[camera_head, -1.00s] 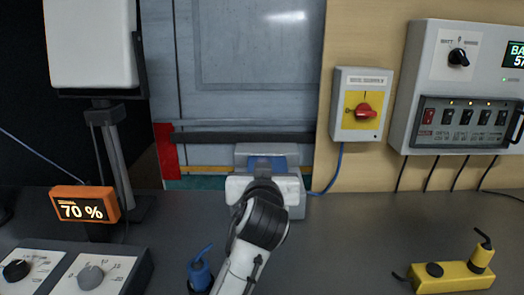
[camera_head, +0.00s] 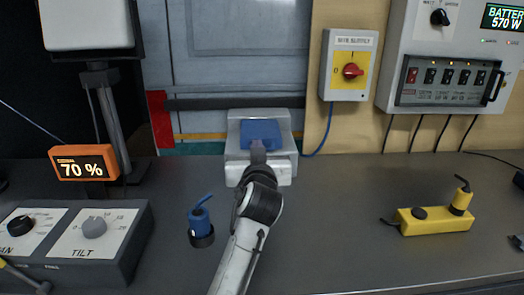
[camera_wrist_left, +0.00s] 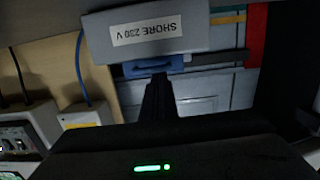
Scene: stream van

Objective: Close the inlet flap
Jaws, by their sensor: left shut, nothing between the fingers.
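The shore inlet is a pale grey box (camera_head: 285,165) at the back of the bench, against the grey panel. Its blue flap (camera_head: 261,133) shows on the upper middle of the box. My left gripper (camera_head: 258,150) is shut and empty, right at the flap's lower edge. In the left wrist view the box (camera_wrist_left: 195,33), labelled SHORE 230 V, is upside down. The blue flap (camera_wrist_left: 178,66) shows beside it, with the dark shut fingers (camera_wrist_left: 159,78) reaching its edge. Contact and the flap's exact angle are unclear. My right gripper is not in view.
A blue plug (camera_head: 201,226) stands on the bench left of my arm. A yellow device (camera_head: 435,221) lies at the right. A red-knob switch box (camera_head: 347,65) hangs right of the inlet. A tilt control box (camera_head: 92,240) is at the left. The bench between is clear.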

